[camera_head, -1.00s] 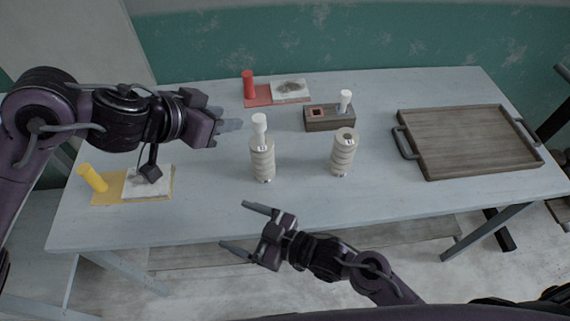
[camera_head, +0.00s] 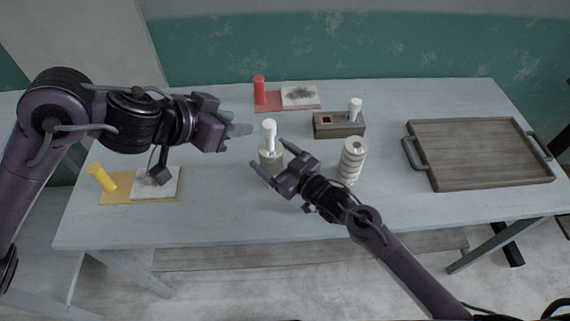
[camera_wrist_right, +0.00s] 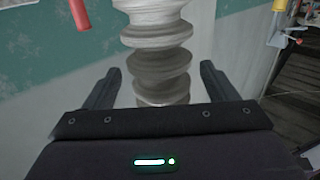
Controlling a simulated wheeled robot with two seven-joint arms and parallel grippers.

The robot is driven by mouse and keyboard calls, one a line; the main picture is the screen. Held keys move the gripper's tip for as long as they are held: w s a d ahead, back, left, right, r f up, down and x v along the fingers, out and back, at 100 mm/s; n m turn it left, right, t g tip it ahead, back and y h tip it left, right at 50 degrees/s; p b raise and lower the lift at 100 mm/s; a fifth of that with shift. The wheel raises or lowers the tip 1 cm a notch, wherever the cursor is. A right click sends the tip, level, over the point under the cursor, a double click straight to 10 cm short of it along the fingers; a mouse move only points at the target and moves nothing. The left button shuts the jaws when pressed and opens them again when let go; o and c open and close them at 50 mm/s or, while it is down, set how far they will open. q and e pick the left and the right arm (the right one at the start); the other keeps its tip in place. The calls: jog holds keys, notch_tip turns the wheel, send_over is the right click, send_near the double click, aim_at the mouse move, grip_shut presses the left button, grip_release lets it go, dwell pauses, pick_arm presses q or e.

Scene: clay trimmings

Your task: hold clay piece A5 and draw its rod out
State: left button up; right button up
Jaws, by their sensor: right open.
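The left clay piece (camera_head: 270,157) is a cream, ridged, upright cylinder with a white rod (camera_head: 270,134) standing out of its top. Its lower part is hidden behind my right gripper. I cannot read a label on it. My right gripper (camera_head: 267,152) is open, its fingers on either side of this piece. In the right wrist view the ridged clay (camera_wrist_right: 157,62) stands between the fingers, with a gap on each side. My left gripper (camera_head: 240,131) hangs empty just left of the rod, apart from it; its finger opening is unclear.
A second ridged clay piece (camera_head: 352,162) with no rod showing stands to the right. Behind it is a wooden block (camera_head: 328,132) with a white peg. A wooden tray (camera_head: 480,180) lies at right. Yellow (camera_head: 112,198) and red (camera_head: 270,108) pads lie at left and back.

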jog(key=shift+w+a, duration=0.4)
jog(key=shift+a, duration=0.05)
